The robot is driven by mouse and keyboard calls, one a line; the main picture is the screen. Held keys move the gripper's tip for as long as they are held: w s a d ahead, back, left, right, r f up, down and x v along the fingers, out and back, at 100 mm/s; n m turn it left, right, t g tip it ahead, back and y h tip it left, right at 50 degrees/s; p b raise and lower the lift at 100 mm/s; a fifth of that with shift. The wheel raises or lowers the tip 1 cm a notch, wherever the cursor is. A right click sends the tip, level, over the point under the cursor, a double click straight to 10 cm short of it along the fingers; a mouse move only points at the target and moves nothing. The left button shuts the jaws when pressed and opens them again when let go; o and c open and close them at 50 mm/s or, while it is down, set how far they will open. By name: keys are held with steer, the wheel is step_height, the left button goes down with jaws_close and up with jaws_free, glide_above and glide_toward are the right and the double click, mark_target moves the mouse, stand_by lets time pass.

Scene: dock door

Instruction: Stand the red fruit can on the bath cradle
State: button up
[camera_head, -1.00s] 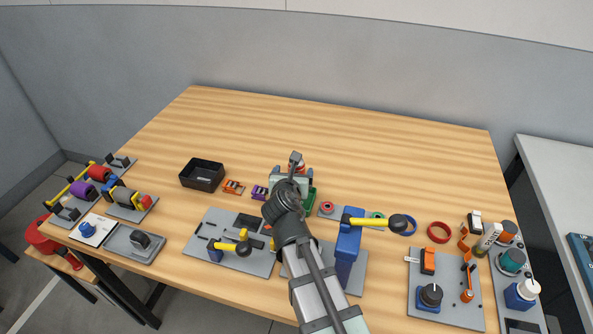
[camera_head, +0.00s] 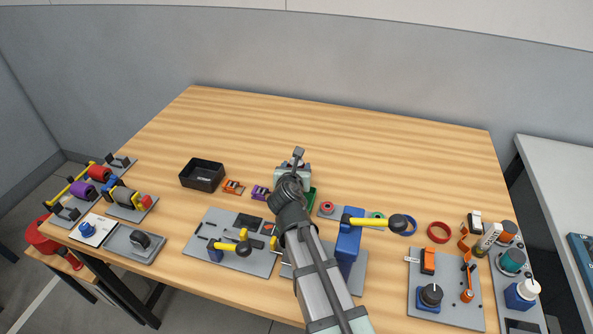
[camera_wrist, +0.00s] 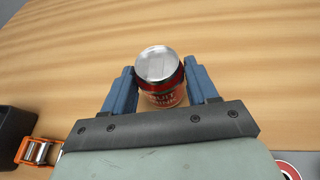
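The red fruit can (camera_wrist: 163,92) stands between the two blue fingers of my gripper (camera_wrist: 161,84) in the wrist view. Its silver lid faces the camera, and a finger lies close against each side, with little or no gap. In the head view my gripper (camera_head: 293,172) is over the middle of the table. It hides most of the can there; only a bit of its top shows between the fingers. I cannot tell for sure which thing is the bath cradle. A green holder (camera_head: 309,199) shows partly behind my gripper.
A black bin (camera_head: 202,175) stands left, with orange (camera_head: 233,187) and purple (camera_head: 260,192) small items beside it. A blue post with a yellow lever (camera_head: 347,246) rises close to my arm's right. A grey fixture plate (camera_head: 222,252) lies in front. The table's back is clear.

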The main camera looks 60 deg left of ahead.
steer(key=shift+r, duration=0.1)
steer(key=c, duration=0.8)
